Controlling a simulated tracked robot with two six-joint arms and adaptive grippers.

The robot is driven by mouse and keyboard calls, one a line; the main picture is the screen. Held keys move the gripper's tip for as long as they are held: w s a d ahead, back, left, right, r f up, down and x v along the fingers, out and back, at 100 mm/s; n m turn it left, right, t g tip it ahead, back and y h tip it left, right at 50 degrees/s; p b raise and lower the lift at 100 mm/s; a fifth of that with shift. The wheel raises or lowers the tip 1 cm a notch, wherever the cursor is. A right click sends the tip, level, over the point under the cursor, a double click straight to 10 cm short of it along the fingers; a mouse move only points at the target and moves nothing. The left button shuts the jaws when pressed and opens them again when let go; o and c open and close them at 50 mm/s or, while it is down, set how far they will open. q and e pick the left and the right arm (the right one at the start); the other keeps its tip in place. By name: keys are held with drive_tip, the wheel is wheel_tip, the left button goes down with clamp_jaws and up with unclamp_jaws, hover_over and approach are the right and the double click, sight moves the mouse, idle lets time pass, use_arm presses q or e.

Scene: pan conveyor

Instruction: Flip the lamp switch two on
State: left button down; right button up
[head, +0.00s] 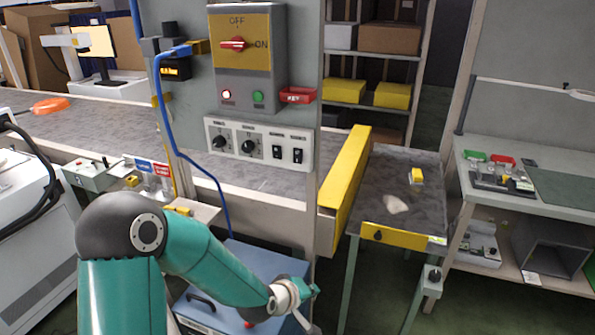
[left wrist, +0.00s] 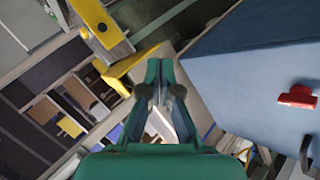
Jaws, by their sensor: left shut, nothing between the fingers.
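A white control panel (head: 259,144) is on the grey column. It carries two round dials on its left and two dark rocker switches on its right. The left rocker (head: 277,153) and the right rocker (head: 297,155) have small labels too blurred to read, and I cannot tell which way either is set. My left gripper (head: 308,292) is shut and empty, low beside the blue box and well below the panel. Its fingers (left wrist: 160,95) also show in the left wrist view, where I cannot make out the panel. My right gripper is not in view.
Above the panel is a grey box with a red OFF/ON rotary handle (head: 234,44). A blue box (head: 262,262) stands below; its red knob (left wrist: 298,97) shows in the wrist view. A blue cable (head: 166,112) hangs left of the panel. A yellow guard (head: 350,172) stands right.

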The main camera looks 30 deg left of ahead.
sight(297, 162)
use_arm(q)
drive_tip(key=a+r+n+t+y, duration=0.2)
drive_tip(key=a+r, duration=0.4)
drive_tip(key=r, duration=0.6)
drive_tip(key=w+a+r+n+t+y, duration=0.1)
drive_tip(key=a+r+n+t, duration=0.3)
drive_tip(key=r, duration=0.8)
drive_tip(key=a+n+y, duration=0.1)
drive_tip(key=a+n, duration=0.1)
drive_tip(key=shift+w+r+n+y+b, duration=0.25)
drive_tip(key=shift+r+n+y+b, duration=0.05)
drive_tip(key=shift+r+b, duration=0.05)
drive_tip(key=p+x, duration=0.5)
drive_tip(key=x, duration=0.8)
drive_tip(key=shift+w+d+r, duration=0.1)
drive_tip(key=shift+w+r, duration=0.05)
drive_tip(key=shift+w, duration=0.4)
